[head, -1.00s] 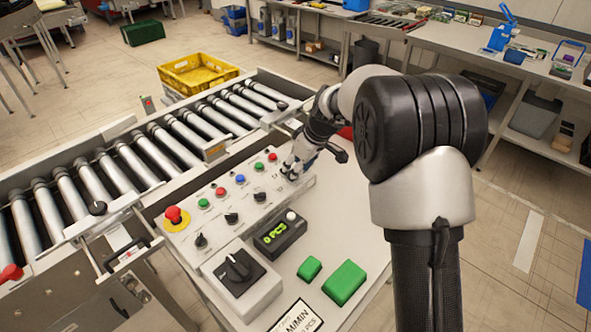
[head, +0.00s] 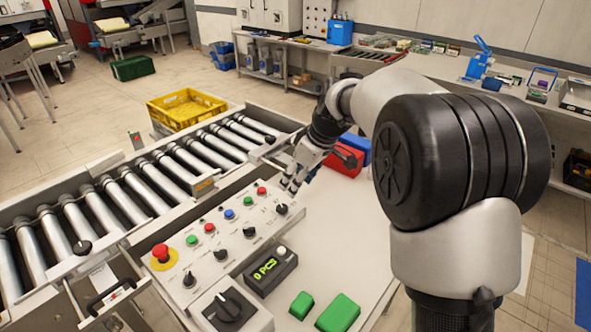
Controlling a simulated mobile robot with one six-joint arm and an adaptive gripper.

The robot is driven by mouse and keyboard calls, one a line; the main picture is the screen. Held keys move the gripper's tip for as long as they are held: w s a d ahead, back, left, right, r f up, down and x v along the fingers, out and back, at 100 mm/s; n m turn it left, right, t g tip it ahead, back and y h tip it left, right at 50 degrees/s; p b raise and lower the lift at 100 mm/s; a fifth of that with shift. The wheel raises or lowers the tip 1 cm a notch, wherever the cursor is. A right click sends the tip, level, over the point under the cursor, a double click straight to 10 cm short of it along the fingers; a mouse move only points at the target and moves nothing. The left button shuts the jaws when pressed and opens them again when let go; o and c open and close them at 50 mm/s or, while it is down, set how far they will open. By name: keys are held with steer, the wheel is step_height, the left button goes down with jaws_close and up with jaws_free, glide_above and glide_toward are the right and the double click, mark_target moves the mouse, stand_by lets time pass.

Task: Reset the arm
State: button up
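My gripper (head: 291,182) hangs just over the far right end of the control panel (head: 215,262), near the red and green buttons. Its fingers point down toward the panel; they are small here, and I cannot tell whether they are open or shut. I see no object in them. My arm reaches in from the right and hides part of the table behind it.
A roller conveyor (head: 150,173) runs along the panel's far side. A yellow crate (head: 186,108) stands beyond it. Two green blocks (head: 338,313) lie in front. The white tabletop (head: 345,215) between is clear.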

steer(key=s+d+r+m+h, duration=0.15)
steer(key=s+r, duration=0.25)
steer(key=s, duration=0.5)
steer(key=s+d+r+m, duration=0.3)
steer(key=s+r, duration=0.1)
steer(key=s, duration=0.4)
steer(key=s+d+f+m+h, duration=0.1)
steer(key=s+d+f+m, duration=0.1)
steer(key=s, duration=0.7)
steer(key=s+d+f+m+t+h, duration=0.1)
steer(key=s+d+m, duration=0.1)
steer(key=s, duration=0.8)
steer(key=shift+s+f+m+t, duration=0.2)
steer(key=shift+f+m+t, duration=0.15)
steer(key=shift+m, duration=0.3)
steer(key=shift+d, duration=0.1)
steer(key=shift+c, duration=0.2)
